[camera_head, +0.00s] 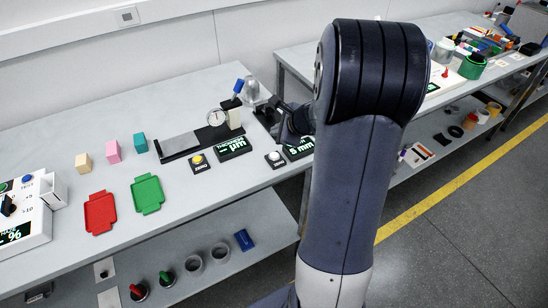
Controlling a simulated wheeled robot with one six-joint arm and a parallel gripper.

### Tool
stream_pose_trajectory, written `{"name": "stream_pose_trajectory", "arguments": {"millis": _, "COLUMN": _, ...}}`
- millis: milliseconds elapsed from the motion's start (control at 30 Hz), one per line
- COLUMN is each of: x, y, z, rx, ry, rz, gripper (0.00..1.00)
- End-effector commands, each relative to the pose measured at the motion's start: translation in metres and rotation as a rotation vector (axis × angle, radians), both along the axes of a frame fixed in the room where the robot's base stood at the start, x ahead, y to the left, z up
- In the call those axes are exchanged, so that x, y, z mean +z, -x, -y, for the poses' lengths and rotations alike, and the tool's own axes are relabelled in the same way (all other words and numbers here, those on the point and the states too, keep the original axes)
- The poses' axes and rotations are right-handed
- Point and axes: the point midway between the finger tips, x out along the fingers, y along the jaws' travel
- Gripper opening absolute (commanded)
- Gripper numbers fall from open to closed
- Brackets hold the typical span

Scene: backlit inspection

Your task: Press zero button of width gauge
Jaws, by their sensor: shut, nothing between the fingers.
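A white zero button (274,155) sits on a small dark base labelled ZERO on the bench. Beside it on the right is a black display (299,149) with green characters ending in "mm". It appears to belong to the width gauge; my arm hides part of this area. My gripper (281,106) is shut and empty, behind and above the white button in the picture, apart from it. A yellow button (197,159) with a similar base stands left, by the display (233,148) reading µm of the thickness gauge.
A dial gauge (216,117) on a stand and a blue-handled lever (238,87) stand close to my gripper's left. Red (100,226) and green (147,207) trays and small blocks lie further left. My arm blocks the bench's right end.

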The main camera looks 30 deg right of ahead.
Motion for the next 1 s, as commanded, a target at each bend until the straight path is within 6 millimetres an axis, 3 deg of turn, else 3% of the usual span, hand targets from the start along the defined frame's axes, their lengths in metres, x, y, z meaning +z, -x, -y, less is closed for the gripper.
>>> {"name": "stream_pose_trajectory", "arguments": {"millis": 33, "x": -0.013, "y": 0.000, "z": 0.000, "rx": 0.000, "ry": -0.001, "rz": -0.001, "gripper": 0.00}}
{"name": "stream_pose_trajectory", "arguments": {"millis": 400, "x": -0.061, "y": 0.000, "z": 0.000, "rx": 0.000, "ry": 0.000, "rz": 0.000, "gripper": 0.00}}
{"name": "stream_pose_trajectory", "arguments": {"millis": 1000, "x": -0.068, "y": 0.000, "z": 0.000, "rx": 0.001, "ry": 0.001, "rz": 0.000, "gripper": 0.00}}
